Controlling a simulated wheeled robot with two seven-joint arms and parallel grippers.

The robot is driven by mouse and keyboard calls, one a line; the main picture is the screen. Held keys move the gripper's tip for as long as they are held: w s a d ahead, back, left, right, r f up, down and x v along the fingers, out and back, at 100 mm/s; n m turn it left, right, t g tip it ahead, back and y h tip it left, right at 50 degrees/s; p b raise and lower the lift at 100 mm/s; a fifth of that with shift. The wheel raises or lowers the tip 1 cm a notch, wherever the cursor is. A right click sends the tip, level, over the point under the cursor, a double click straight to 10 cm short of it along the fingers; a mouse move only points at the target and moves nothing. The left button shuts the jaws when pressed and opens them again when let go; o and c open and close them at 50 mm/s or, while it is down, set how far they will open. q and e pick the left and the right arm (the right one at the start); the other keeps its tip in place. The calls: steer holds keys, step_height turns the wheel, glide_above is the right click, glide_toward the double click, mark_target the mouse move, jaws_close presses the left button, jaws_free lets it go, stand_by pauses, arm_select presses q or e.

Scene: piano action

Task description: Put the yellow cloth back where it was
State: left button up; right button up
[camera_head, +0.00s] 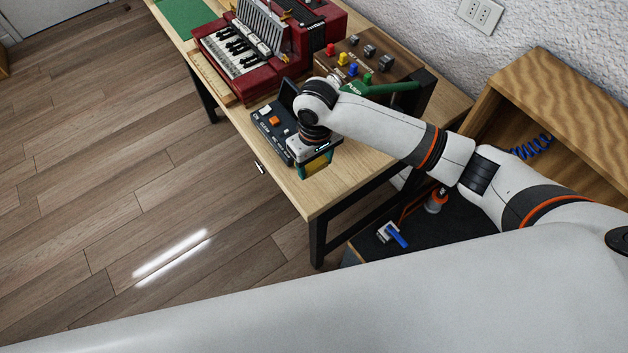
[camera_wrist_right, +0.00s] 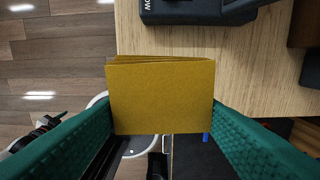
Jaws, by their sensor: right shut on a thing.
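The yellow cloth (camera_wrist_right: 162,96) is a folded, flat, square-looking piece between the two green fingers of my right gripper (camera_wrist_right: 162,118). In the head view only a small yellow strip of the cloth (camera_head: 315,169) shows under my right gripper (camera_head: 314,160), which is shut on it. The gripper is near the front corner of the wooden table (camera_head: 325,190), beside a dark device with buttons. Whether the cloth touches the table top cannot be told. My left gripper is not in view.
The dark device (camera_head: 271,126) with orange and white buttons stands left of the gripper. Behind are a red keyboard instrument (camera_head: 240,62) and a brown box with coloured knobs (camera_head: 352,62). A black-topped surface (camera_head: 430,240) with a blue-handled item (camera_head: 396,236) lies lower right. The table's front corner is clear.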

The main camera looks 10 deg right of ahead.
mark_target(316, 165)
step_height(316, 165, down, 8)
steer(key=shift+d+f, duration=0.1)
steer(key=shift+s, duration=0.1)
stand_by(0.3)
steer(key=o, duration=0.9)
steer(key=shift+f, duration=0.1)
step_height(316, 165, up, 12)
steer(key=shift+r, duration=0.15)
